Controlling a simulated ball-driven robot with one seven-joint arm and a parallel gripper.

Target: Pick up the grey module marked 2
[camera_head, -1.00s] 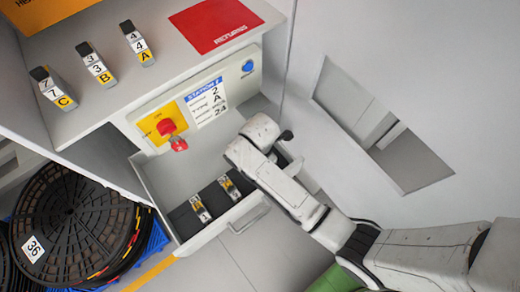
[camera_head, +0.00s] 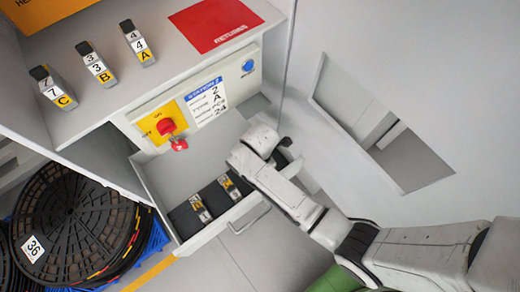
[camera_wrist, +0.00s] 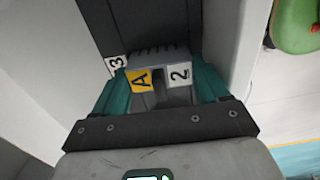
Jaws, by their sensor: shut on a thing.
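The grey module marked 2 (camera_wrist: 178,74) sits between my teal fingers in the wrist view, with a yellow A label beside the white 2 label. My gripper (camera_wrist: 158,88) is shut on it, one finger on each side. The module is over the dark insert (camera_wrist: 120,22) of the open drawer; I cannot tell whether it is clear of it. A label marked 3 shows just left of it. In the head view, my arm hides the gripper and this module at the drawer's right end.
The open drawer (camera_head: 205,238) holds two more modules (camera_head: 200,208). Several modules (camera_head: 95,64) stand on the shelf above, left of the red returns mat (camera_head: 216,24). A red switch (camera_head: 167,127) and blue button (camera_head: 248,66) are on the panel. Reels (camera_head: 75,225) stand at left.

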